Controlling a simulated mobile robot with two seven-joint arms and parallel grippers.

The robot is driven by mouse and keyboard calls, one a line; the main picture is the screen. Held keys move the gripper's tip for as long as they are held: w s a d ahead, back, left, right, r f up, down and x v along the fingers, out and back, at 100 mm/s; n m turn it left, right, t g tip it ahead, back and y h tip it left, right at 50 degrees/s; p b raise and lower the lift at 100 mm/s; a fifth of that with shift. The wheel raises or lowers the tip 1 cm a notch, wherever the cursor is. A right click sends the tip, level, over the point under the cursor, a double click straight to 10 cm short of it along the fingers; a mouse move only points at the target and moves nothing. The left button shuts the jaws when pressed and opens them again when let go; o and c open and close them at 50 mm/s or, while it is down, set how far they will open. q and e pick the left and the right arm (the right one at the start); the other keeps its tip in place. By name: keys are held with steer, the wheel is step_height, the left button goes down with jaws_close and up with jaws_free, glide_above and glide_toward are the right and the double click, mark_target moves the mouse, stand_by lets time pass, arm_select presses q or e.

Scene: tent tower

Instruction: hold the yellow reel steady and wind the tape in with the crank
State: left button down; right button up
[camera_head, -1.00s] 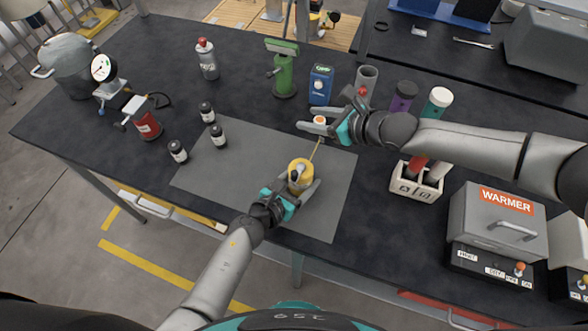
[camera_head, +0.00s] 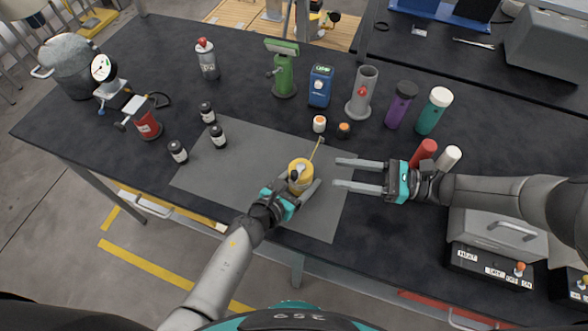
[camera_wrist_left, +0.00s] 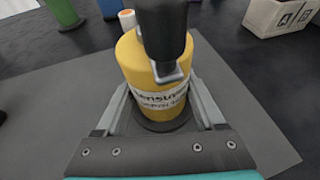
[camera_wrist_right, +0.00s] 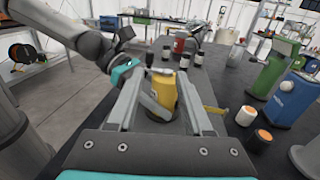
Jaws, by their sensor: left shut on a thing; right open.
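The yellow reel (camera_head: 301,172) stands upright on the grey mat (camera_head: 215,184). My left gripper (camera_head: 302,190) is shut around its lower body; the left wrist view shows a finger on each side of the reel (camera_wrist_left: 150,80). The dark crank (camera_wrist_left: 163,35) sits on top of the reel and hides part of it. The yellow tape (camera_head: 317,151) sticks out from the reel toward the back right. My right gripper (camera_head: 345,174) is open and empty, right of the reel, fingers pointing left. In the right wrist view the reel (camera_wrist_right: 163,92) shows beyond and between its fingers.
Two small jars with orange lids, one white (camera_head: 319,124) and one dark (camera_head: 344,130), stand behind the tape end. Several dark bottles (camera_head: 218,136) stand at the mat's left. A grey cylinder (camera_head: 362,95) and a blue box (camera_head: 320,86) stand further back. My right arm covers part of the warmer (camera_head: 497,235).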

mark_target(294, 172)
steer(key=shift+g, duration=0.5)
steer(key=a, duration=1.1)
steer(key=shift+a, duration=0.15)
steer(key=shift+c, duration=0.3)
jaws_close()
